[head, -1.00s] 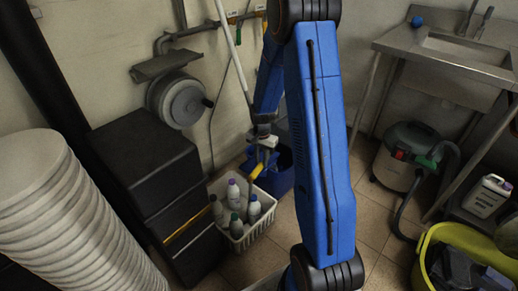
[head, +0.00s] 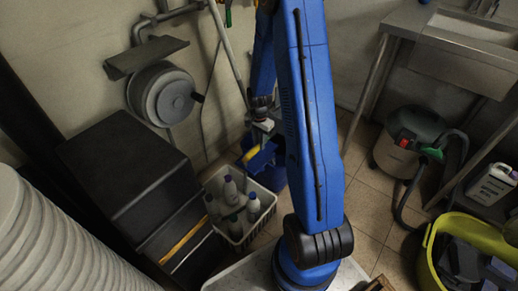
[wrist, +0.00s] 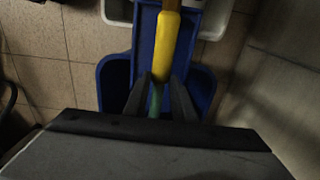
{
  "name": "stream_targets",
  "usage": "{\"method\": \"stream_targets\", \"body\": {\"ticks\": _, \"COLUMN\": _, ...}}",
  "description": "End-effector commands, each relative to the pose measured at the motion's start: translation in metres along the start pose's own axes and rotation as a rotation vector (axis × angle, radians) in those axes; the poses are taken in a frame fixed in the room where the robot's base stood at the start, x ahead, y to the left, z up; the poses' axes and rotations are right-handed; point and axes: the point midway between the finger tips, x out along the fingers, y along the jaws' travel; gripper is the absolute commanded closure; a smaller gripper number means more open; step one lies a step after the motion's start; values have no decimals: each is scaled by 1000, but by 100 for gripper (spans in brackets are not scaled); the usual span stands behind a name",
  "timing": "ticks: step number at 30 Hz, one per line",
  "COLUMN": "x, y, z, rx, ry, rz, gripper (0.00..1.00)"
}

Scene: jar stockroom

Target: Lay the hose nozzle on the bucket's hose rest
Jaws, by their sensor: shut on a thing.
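My gripper (head: 262,128) is shut on the yellow hose nozzle (head: 250,155), seen in the head view beside my blue arm. In the wrist view my gripper (wrist: 158,84) has its dark fingers on both sides of the nozzle (wrist: 164,48), with a green part between them and a brownish part at the top edge. The blue bucket (head: 279,176) stands on the floor behind the white basket, partly hidden by my arm. In the wrist view the bucket (wrist: 113,75) lies beneath the nozzle. A narrow blue channel, perhaps the hose rest (wrist: 147,35), runs under the nozzle; I cannot tell whether they touch.
A white basket (head: 262,214) of several bottles stands in front of the bucket. Black drawers (head: 130,180) and a wall-mounted reel (head: 165,97) are at left. A vacuum (head: 408,143), a sink (head: 470,30) and a yellow-green tub (head: 428,262) are at right. Tiled floor lies between.

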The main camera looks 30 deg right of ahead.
Motion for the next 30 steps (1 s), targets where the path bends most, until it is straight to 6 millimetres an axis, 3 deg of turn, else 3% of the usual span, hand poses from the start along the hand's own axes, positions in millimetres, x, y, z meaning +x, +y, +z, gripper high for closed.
{"method": "stream_targets", "body": {"ticks": 12, "x": 40, "y": 0, "z": 0, "rx": 0, "ry": -1, "rz": 1, "gripper": 100}}
{"method": "stream_targets", "body": {"ticks": 24, "x": 44, "y": 0, "z": 0, "rx": 0, "ry": 0, "rz": 0, "gripper": 100}}
{"method": "stream_targets", "body": {"ticks": 25, "x": 44, "y": 0, "z": 0, "rx": 0, "ry": 0, "rz": -1, "gripper": 71}}
{"method": "stream_targets", "body": {"ticks": 26, "x": 44, "y": 0, "z": 0, "rx": 0, "ry": 0, "rz": -1, "gripper": 64}}
{"method": "stream_targets", "body": {"ticks": 27, "x": 44, "y": 0, "z": 0, "rx": 0, "ry": 0, "rz": -1, "gripper": 57}}
{"method": "stream_targets", "body": {"ticks": 30, "x": 44, "y": 0, "z": 0, "rx": 0, "ry": 0, "rz": 0, "gripper": 57}}
